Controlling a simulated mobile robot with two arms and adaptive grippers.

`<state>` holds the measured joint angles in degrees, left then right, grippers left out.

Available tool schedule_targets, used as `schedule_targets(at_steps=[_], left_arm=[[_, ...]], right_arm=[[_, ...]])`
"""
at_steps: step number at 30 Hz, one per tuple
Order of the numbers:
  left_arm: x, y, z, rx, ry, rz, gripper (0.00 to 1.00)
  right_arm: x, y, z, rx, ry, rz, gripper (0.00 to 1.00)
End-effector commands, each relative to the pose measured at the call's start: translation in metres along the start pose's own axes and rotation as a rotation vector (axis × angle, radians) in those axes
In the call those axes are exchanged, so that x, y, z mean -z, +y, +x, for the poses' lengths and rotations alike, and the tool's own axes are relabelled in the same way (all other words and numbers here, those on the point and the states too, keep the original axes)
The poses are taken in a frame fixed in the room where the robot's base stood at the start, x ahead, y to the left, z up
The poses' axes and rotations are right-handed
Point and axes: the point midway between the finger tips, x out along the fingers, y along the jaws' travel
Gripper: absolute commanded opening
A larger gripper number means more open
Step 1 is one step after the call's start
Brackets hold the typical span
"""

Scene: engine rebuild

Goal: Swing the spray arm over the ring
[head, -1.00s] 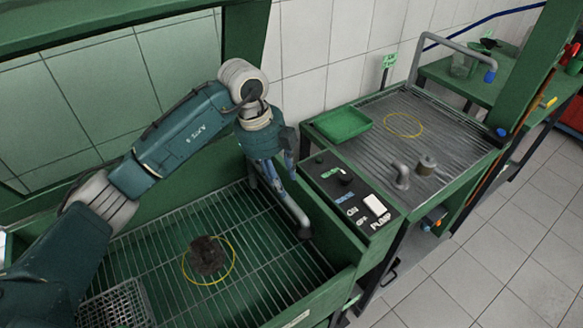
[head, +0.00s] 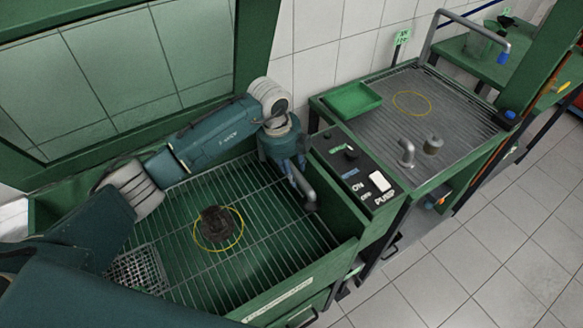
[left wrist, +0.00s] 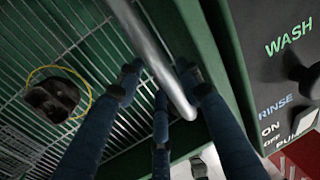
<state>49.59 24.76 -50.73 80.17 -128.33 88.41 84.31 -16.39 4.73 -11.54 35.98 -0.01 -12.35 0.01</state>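The spray arm is a grey bent pipe (head: 308,193) at the right side of the green wash basin, its end to the right of the ring. The yellow ring (head: 240,238) lies on the basin's wire grate, around a dark, dirty part (head: 216,220). My left gripper (head: 290,172) is at the spray arm. In the left wrist view its blue fingers (left wrist: 160,95) are spread, with the pipe (left wrist: 150,50) running between them; whether they touch it is unclear. The ring (left wrist: 88,100) also shows there, left of the fingers. My right gripper is out of view.
A control panel (head: 355,170) with knobs and a pump switch stands just right of the spray arm. A wire basket (head: 138,268) sits on the grate at front left. Beyond the panel is a second grated station with a green tray (head: 352,99) and another yellow ring (head: 411,103).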

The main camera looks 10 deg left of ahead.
Motion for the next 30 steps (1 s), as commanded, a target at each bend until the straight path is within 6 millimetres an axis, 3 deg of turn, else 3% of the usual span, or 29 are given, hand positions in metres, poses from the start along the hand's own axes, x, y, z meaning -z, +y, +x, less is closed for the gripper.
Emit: schedule_targets(at_steps=[5, 9, 11, 22, 30], left_arm=[[0.0, 0.0, 0.0, 0.0, 0.0, 0.0, 0.36], [0.0, 0.0, 0.0, 0.0, 0.0, 0.0, 0.09], [0.0, 0.0, 0.0, 0.0, 0.0, 0.0, 0.0], [-0.002, 0.008, -0.002, 0.0, 0.005, 0.033, 0.0], [-0.008, 0.043, -0.007, -0.001, 0.034, 0.187, 0.0]], right_arm=[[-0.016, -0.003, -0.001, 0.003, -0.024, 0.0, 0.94], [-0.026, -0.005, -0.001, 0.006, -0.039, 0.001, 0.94], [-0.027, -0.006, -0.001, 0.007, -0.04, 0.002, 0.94], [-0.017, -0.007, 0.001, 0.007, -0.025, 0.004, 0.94], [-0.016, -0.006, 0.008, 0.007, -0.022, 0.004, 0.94]])
